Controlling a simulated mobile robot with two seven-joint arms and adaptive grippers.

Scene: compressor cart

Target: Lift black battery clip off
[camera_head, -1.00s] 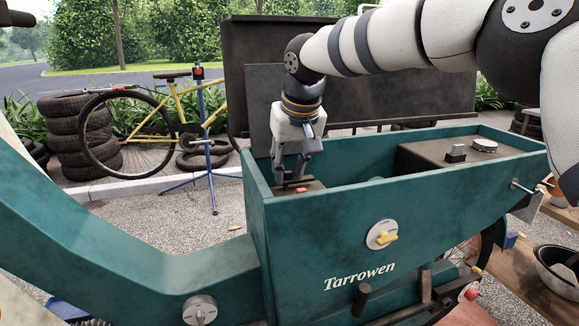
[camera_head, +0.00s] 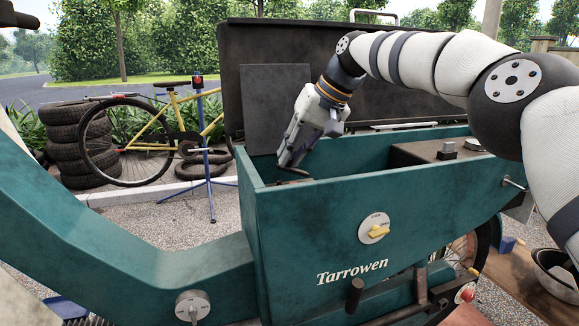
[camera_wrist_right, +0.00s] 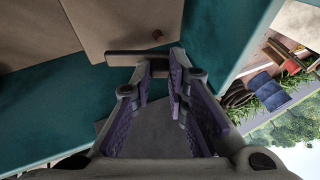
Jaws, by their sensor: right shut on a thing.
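My right gripper (camera_head: 288,163) is tilted at the left end of the teal cart box (camera_head: 330,215). Its fingers are shut on the black battery clip (camera_head: 295,171), a dark bar just above the box's near rim. In the right wrist view the clip (camera_wrist_right: 125,59) sticks out between the fingertips (camera_wrist_right: 160,70). A brown box, seemingly the battery (camera_wrist_right: 115,25), lies beyond it with a small round post (camera_wrist_right: 158,36). The clip appears beside that post, apart from it in the picture. The head view hides the battery behind the box wall.
The teal box walls (camera_wrist_right: 215,35) surround the gripper closely. The dark raised lid (camera_head: 380,95) stands behind, with a dark panel (camera_head: 262,105) at its left. A brown unit (camera_head: 415,152) fills the box's right end. A yellow knob (camera_head: 378,232) is on the front.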

